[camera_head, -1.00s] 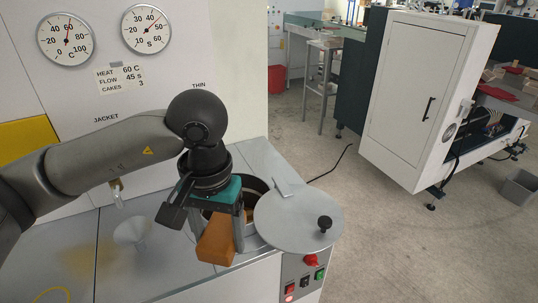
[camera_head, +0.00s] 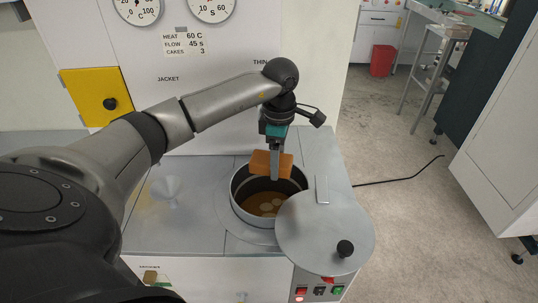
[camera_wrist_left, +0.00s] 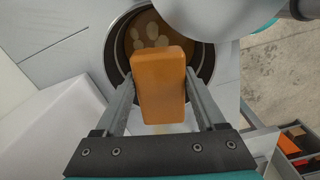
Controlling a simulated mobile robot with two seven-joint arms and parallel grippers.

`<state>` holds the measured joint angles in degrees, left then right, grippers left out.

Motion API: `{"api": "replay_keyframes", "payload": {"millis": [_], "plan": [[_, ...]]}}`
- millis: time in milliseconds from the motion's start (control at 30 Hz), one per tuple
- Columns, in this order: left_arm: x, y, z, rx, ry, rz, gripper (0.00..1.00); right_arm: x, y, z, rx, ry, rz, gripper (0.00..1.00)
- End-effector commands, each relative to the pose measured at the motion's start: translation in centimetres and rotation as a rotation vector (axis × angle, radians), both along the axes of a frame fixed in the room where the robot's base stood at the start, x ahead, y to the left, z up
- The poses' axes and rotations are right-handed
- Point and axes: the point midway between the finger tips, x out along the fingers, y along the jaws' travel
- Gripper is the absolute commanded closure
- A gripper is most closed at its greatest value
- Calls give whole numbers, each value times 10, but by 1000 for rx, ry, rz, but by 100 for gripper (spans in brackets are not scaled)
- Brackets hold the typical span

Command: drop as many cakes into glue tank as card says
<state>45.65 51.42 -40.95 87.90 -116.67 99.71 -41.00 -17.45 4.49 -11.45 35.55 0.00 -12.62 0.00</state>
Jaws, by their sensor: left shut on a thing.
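My left gripper (camera_head: 275,177) is shut on an orange-brown cake (camera_head: 262,164) and holds it above the open mouth of the glue tank (camera_head: 236,188). In the left wrist view the cake (camera_wrist_left: 160,95) sits between both fingers, with the tank's opening beyond it. Brown glue (camera_head: 252,208) lies in the tank, with several pale rounded patches on its surface. The round lid (camera_head: 310,232) is swung aside at the tank's front right. The card (camera_head: 183,43) reads heat 60 C, flow 45 s, cakes 3. My right gripper is not in view.
Two dials (camera_head: 212,5) are above the card. A yellow panel (camera_head: 95,92) with a black knob is at the left. A funnel-like cone (camera_head: 167,188) stands on the worktop left of the tank. Buttons (camera_head: 320,291) are on the front. Open floor lies to the right.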

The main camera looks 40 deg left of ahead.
Motion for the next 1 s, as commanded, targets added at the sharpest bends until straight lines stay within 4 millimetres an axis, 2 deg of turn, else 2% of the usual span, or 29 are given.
{"api": "replay_keyframes", "payload": {"millis": [100,233,467,800,1000], "plan": [[0,18,-6,-1,-1,151,100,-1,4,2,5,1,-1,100],[-1,26,-10,-1,-2,228,100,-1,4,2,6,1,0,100],[0,27,-22,-2,-2,244,100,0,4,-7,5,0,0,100],[-1,27,-60,-2,-1,242,100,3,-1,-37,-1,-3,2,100],[-1,27,-71,-2,-2,241,100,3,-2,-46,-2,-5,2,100]]}}
